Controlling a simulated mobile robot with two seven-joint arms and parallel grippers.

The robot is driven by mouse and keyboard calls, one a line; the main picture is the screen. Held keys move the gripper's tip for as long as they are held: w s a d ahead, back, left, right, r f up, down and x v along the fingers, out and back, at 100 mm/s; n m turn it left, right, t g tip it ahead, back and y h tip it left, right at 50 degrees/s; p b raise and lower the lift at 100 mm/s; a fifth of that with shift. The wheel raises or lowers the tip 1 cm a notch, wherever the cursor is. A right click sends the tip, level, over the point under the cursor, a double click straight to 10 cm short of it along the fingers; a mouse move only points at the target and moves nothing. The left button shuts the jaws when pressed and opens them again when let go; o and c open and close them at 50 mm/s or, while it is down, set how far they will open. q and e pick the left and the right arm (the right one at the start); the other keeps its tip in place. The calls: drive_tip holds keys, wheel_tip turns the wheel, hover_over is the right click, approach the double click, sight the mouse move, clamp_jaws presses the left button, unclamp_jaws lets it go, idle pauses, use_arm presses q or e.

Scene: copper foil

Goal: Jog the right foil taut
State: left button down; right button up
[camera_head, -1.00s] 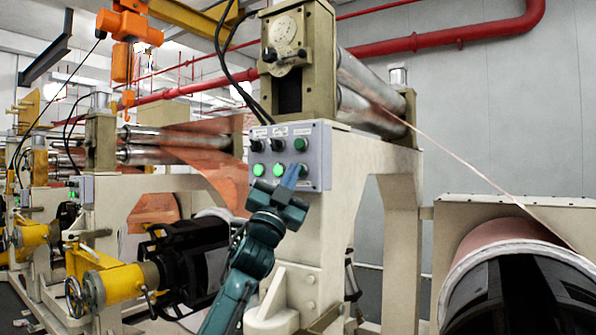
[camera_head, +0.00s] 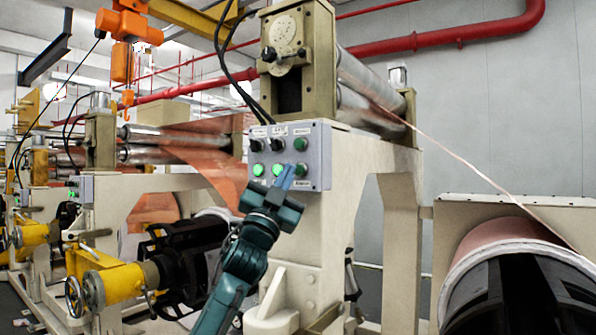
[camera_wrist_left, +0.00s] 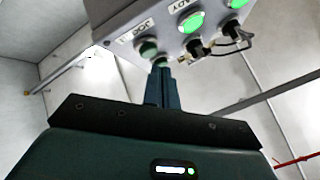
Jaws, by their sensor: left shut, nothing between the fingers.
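The right foil (camera_head: 470,166) shows nearly edge-on as a thin pinkish band. It slopes from the steel rollers (camera_head: 365,92) down to the copper roll (camera_head: 500,232) at the right, looking almost straight. The control box (camera_head: 319,165) is on the machine frame. My left gripper (camera_head: 287,176) is shut and empty, its blue tips close in front of the lower row, by the dark lower-right button (camera_head: 302,170). In the left wrist view the tips (camera_wrist_left: 159,70) point at a dark button (camera_wrist_left: 148,48) beside a JOG label; I cannot tell whether they touch.
Two lit green buttons (camera_head: 268,170) and black knobs (camera_head: 267,145) are left of the tips. A second foil line (camera_head: 215,160) and a yellow handwheel unit (camera_head: 115,285) stand at the left. An orange hoist (camera_head: 125,45) hangs above.

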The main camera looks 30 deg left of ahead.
use_arm(q)
drive_tip(key=s, duration=0.5)
drive_tip(key=shift+a, duration=0.2)
idle(0.4)
drive_tip(key=d+f+g+h, duration=0.1)
drive_tip(key=d+f+g, duration=0.2)
drive_tip(key=f, duration=1)
drive_tip(key=d+f+n+g+h, duration=0.1)
drive_tip(key=d+f+g, duration=0.25)
drive_tip(key=f, duration=0.85)
drive_tip(key=d+f+g, duration=0.2)
drive_tip(key=d+f, duration=0.2)
drive_tip(key=f, duration=0.9)
drive_tip(key=s+d+f+n+g, duration=0.1)
drive_tip(key=s+d+f+g, duration=0.3)
drive_tip(key=s+f, duration=0.8)
drive_tip(key=s+d+f+n+g+h, duration=0.1)
drive_tip(key=s+d+f+g, duration=0.3)
drive_tip(key=s+f, duration=0.9)
wheel_tip(320, 180, down, 3)
drive_tip(key=shift+s+d+r+n+h, duration=0.1)
drive_tip(key=shift+s+d+n+h, duration=0.2)
drive_tip(key=shift+d+n, duration=0.7)
drive_tip(key=shift+d+m, duration=0.2)
drive_tip(key=shift+m, duration=0.1)
